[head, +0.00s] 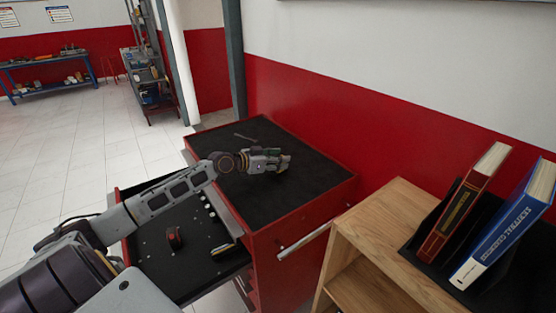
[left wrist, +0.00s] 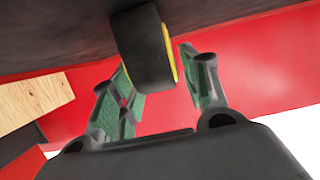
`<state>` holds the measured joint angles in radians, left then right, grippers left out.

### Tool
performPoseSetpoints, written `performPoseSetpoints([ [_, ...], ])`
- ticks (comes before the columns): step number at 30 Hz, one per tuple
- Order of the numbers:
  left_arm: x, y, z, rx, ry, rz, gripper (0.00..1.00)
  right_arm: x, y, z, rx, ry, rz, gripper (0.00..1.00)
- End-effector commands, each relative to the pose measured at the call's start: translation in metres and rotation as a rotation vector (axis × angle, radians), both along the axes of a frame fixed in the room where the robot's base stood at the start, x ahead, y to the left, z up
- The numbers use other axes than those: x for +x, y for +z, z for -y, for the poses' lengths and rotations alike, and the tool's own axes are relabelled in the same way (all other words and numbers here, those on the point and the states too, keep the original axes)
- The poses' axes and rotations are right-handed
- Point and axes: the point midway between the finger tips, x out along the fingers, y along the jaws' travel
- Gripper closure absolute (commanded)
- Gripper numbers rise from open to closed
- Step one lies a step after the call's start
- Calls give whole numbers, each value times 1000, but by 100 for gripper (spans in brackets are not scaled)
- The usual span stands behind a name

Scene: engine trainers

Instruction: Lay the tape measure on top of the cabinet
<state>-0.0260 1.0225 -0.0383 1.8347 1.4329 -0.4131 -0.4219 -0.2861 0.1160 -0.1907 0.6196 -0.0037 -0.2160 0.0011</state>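The red cabinet (head: 300,210) has a flat black top. My left gripper (head: 284,161) is low over the middle of this top, reaching in from the left. In the left wrist view, a rounded black thing with a yellow side, which looks like the tape measure (left wrist: 145,50), is between the two fingertips of that gripper (left wrist: 160,80). A narrow gap shows between its yellow side and the right-hand finger, so the fingers look parted. The dark top is right behind it; whether it touches the top is unclear. In the head view the gripper hides it. My right gripper is not in view.
A wrench-like tool (head: 244,137) lies at the top's back. A wooden shelf (head: 385,225) with binders stands at right. The top's front right is clear.

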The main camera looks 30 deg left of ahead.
Motion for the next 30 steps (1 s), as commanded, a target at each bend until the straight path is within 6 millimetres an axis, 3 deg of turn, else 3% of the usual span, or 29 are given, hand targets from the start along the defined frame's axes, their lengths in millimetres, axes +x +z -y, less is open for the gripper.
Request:
performPoseSetpoints([
  [14,0,2,0,0,0,0,50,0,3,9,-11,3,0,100],
  [30,-18,6,-9,0,1,-1,50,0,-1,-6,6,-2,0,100],
])
